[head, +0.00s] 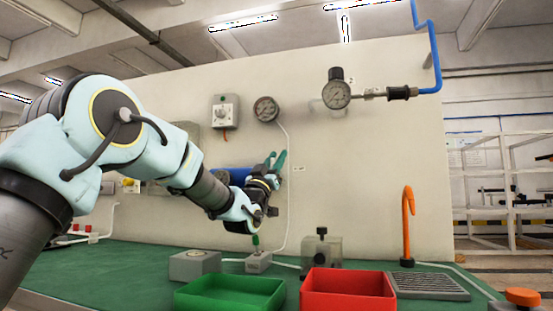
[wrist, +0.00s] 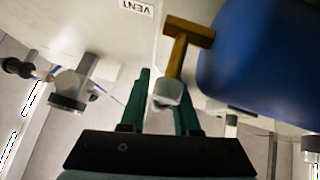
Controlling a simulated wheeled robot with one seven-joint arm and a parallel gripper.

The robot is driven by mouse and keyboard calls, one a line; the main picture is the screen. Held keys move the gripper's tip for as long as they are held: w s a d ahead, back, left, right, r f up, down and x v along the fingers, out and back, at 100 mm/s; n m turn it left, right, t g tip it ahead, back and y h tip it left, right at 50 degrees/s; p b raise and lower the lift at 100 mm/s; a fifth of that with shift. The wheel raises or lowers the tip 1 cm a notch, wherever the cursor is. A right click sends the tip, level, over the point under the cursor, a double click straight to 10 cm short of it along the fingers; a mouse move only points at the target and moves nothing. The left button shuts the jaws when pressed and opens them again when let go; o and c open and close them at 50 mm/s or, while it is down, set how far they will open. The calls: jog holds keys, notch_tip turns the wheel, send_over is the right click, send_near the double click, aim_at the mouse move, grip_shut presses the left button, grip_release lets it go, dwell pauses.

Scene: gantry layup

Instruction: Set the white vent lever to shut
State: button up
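The vent lever shows in the wrist view as a brass-coloured stem (wrist: 178,62) with a crosspiece at its upper end and a white tip (wrist: 166,90). A VENT label (wrist: 137,6) is on the panel beside it, upside down in this view. My gripper (wrist: 162,85) has its two dark green fingers apart, with the white tip in or just in front of the gap. I cannot tell whether either finger touches it. In the head view my gripper (head: 276,161) is raised at the panel with spread fingers, and the lever cannot be made out there.
A blue cylinder (wrist: 260,62) is close beside the lever. Gauges (head: 266,109) (head: 336,95) and a switch box (head: 225,111) are on the panel (head: 380,160). Below are a green tray (head: 230,292), a red tray (head: 347,287) and an orange hook (head: 408,220).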

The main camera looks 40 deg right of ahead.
jog(key=shift+o, duration=1.2)
jog(key=shift+r, duration=0.1)
jog(key=shift+a, duration=0.1)
jog(key=shift+s+a+f, duration=0.15)
jog(key=shift+a+f, duration=0.05)
jog(key=shift+f, duration=0.05)
jog(key=s+a+f, duration=0.1)
jog(key=s+a, duration=0.1)
jog(key=a, duration=0.5)
jog(key=s+a+f+b, duration=0.1)
jog(key=s+a+f, duration=0.1)
jog(key=a, duration=0.5)
jog(key=shift+s, duration=0.85)
jog(key=shift+r, duration=0.1)
